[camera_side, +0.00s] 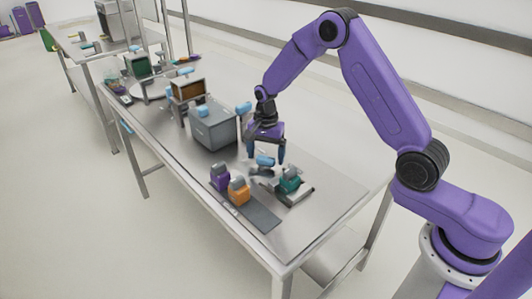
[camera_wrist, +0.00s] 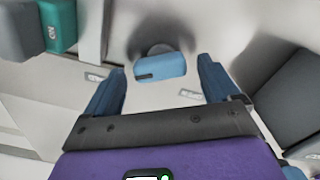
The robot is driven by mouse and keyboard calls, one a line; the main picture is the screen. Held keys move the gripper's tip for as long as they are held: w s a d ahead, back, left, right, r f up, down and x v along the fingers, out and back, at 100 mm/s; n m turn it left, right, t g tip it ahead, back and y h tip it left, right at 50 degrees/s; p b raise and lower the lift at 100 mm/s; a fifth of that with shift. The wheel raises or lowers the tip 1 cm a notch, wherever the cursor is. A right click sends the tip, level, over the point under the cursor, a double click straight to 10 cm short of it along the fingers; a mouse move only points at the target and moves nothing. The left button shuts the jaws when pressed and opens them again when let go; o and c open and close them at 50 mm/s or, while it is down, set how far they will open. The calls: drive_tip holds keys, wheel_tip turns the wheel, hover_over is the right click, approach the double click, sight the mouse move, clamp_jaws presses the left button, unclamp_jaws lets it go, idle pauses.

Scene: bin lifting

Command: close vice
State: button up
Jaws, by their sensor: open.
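My gripper (camera_side: 267,154) is open, its two blue fingers pointing down above the bench. A light-blue handle (camera_side: 265,162) sits below and between the fingertips. In the wrist view, the blue handle (camera_wrist: 160,66) lies between the two spread fingers, with a grey round part behind it. I cannot tell whether any finger touches it. What looks like the vice (camera_side: 300,193) is a low grey metal piece beside the handle, with a teal block (camera_side: 289,183) on it. The teal block also shows at the upper left of the wrist view (camera_wrist: 60,24). The vice jaws' gap is not clear.
A purple block (camera_side: 219,179) and an orange block (camera_side: 239,191) stand on a dark grey plate (camera_side: 262,218) at the front. A grey box (camera_side: 214,130) with blue handles stands left of my gripper. The right end of the metal bench (camera_side: 325,200) is clear.

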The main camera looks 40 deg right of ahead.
sight(266, 157)
wheel_tip(266, 157, up, 17)
drive_tip(key=shift+r, duration=0.2)
idle(0.4)
drive_tip(key=s+a+n, duration=0.4)
drive_tip(key=s+n, duration=0.2)
drive_tip(key=s, duration=0.2)
drive_tip(key=s+a+n, duration=0.3)
drive_tip(key=s+n, duration=0.3)
drive_tip(key=s, duration=0.2)
drive_tip(key=s+d+f+n, duration=0.1)
drive_tip(key=s+d+n, duration=0.1)
drive_tip(key=s+n, duration=0.4)
drive_tip(key=s+d+f+n, duration=0.1)
drive_tip(key=s+d+n, duration=0.2)
drive_tip(key=s, duration=1.2)
drive_tip(key=n, duration=0.3)
drive_tip(key=shift+s+f+n, duration=0.25)
drive_tip(key=shift+f+n, duration=0.05)
drive_tip(key=shift+n, duration=0.1)
